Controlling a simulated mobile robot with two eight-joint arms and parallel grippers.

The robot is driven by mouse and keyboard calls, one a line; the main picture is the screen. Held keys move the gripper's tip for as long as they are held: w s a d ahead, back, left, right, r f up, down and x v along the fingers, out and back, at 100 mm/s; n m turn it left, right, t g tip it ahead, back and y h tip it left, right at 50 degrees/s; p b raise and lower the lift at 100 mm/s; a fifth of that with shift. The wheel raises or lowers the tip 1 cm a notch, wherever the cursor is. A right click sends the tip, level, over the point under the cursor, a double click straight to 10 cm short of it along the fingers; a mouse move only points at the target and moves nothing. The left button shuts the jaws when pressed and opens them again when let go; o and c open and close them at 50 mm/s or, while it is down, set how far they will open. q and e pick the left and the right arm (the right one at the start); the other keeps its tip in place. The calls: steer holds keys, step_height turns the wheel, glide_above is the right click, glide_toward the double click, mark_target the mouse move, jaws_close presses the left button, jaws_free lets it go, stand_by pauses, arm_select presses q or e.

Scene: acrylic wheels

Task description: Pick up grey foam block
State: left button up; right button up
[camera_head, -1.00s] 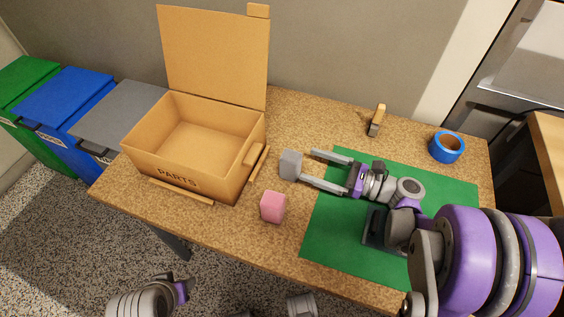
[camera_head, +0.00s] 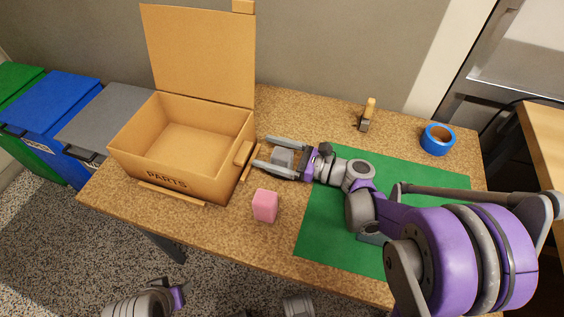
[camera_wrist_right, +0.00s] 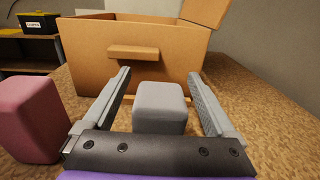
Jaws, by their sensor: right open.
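The grey foam block (camera_head: 283,158) stands on the brown table just right of the parts box. My right gripper (camera_head: 259,154) is open, with one finger on each side of the block. In the right wrist view the block (camera_wrist_right: 159,106) sits between the two open fingers (camera_wrist_right: 160,84), with a gap visible on both sides. The fingertips reach past the block toward the box. My left gripper (camera_head: 180,295) shows only in part at the bottom left, below the table, and its fingers cannot be made out.
An open cardboard box (camera_head: 190,185) marked PARTS stands close ahead of the right fingertips. A pink block (camera_head: 265,206) is nearby on the table (camera_head: 225,222). A green mat (camera_head: 318,228) lies under my right arm. Blue tape (camera_head: 437,139) and a wooden-handled tool (camera_head: 367,115) are at the back.

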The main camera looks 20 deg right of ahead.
steer(key=c, duration=1.4)
step_height(320, 180, up, 10)
steer(key=p, duration=0.3)
